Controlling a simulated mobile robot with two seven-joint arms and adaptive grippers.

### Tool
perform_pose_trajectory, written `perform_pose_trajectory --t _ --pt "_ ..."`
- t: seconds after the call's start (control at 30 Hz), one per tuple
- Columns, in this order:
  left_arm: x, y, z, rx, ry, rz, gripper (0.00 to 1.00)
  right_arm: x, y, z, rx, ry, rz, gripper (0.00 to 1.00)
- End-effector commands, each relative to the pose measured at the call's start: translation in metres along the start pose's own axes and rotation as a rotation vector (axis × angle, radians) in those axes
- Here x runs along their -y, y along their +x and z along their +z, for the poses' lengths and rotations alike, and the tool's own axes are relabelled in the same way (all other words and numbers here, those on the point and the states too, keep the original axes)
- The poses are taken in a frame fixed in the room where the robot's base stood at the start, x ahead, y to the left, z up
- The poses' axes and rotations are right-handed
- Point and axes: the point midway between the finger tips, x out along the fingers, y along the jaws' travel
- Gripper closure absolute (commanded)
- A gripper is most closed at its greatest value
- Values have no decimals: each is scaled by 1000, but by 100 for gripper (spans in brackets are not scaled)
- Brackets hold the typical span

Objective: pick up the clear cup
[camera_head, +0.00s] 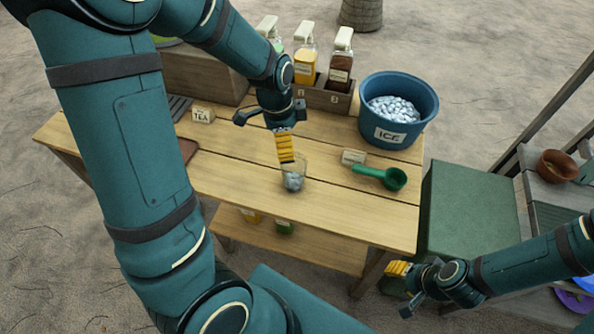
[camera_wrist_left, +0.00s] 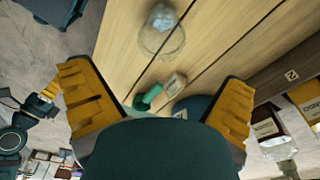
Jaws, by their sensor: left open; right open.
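The clear cup (camera_head: 294,173) stands upright on the wooden table, with ice in its lower part. It also shows at the top middle of the left wrist view (camera_wrist_left: 159,42), ahead of the space between my fingers. My left gripper (camera_head: 286,158) is just behind and above the cup's rim in the head view, and its fingers overlap the rim there; I cannot tell whether they touch. In the left wrist view its yellow fingers (camera_wrist_left: 157,80) are wide apart with nothing between them. My right gripper (camera_head: 397,268) is off the table's right front corner, empty.
A green scoop (camera_head: 394,179) and a small card (camera_head: 354,157) lie right of the cup. A blue ice bucket (camera_head: 370,121) stands behind them. Bottles in a wooden caddy (camera_head: 324,97) and a TEA sign (camera_head: 202,115) stand farther back. The table front (camera_head: 330,215) is clear.

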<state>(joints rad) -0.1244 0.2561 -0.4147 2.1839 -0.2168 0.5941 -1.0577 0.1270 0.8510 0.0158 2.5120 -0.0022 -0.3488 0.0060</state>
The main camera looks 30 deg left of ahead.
Motion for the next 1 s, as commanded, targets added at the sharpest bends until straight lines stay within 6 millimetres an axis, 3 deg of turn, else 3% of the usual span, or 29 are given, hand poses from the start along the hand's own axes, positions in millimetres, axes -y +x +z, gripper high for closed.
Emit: perform_pose_trajectory --t 0.1,0.3,0.57,0.83,1.0 --pt "-1 28 1 4 -2 7 0 -4 8 1 1 0 0 54" --pt "-1 61 0 2 -3 4 0 -6 16 -1 -5 -1 1 54" --pt "0 78 -1 1 -4 2 0 -8 20 -1 -7 -1 1 54" --pt "5 116 -4 2 -5 4 0 -12 33 -3 -13 -2 1 54" --pt "5 124 -5 1 -4 2 0 -13 35 -3 -15 -3 1 54"
